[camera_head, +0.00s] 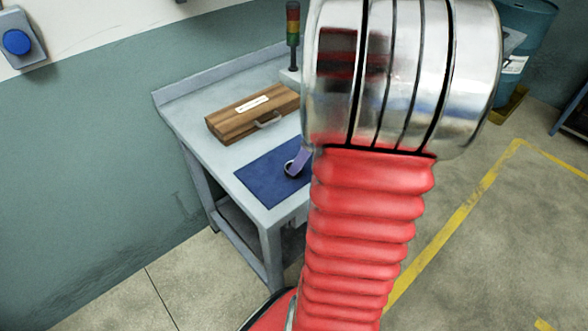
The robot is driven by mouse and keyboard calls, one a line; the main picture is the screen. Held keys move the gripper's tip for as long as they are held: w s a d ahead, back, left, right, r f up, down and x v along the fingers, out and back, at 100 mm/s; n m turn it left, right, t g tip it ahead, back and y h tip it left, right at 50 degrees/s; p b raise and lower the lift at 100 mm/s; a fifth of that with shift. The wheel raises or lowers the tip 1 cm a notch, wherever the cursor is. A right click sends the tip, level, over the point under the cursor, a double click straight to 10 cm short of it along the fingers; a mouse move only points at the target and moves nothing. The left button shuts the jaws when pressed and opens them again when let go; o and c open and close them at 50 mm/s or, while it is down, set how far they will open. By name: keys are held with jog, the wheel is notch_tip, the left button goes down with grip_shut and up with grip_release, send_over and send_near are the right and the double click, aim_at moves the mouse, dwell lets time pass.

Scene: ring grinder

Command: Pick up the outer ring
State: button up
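A small ring-like thing (290,168), dark and pale with a light purple part beside it, shows on or just above the blue mat (262,180). It may be the outer ring, but it is too small and too covered to be sure. The mat lies on the grey workbench (190,122). My red, ribbed arm with a shiny metal section crosses the middle of the view and hides the right part of the mat and bench. My gripper cannot be made out.
A wooden case (225,122) with a handle and white label lies on the bench behind the mat. A signal light (293,35) stands at the back. A blue drum (530,35) is at upper right. A yellow-lined floor (480,240) lies open on the right.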

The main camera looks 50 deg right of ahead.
aim_at(287, 165)
jog(key=shift+x, duration=2.25)
jog(key=c, duration=1.2)
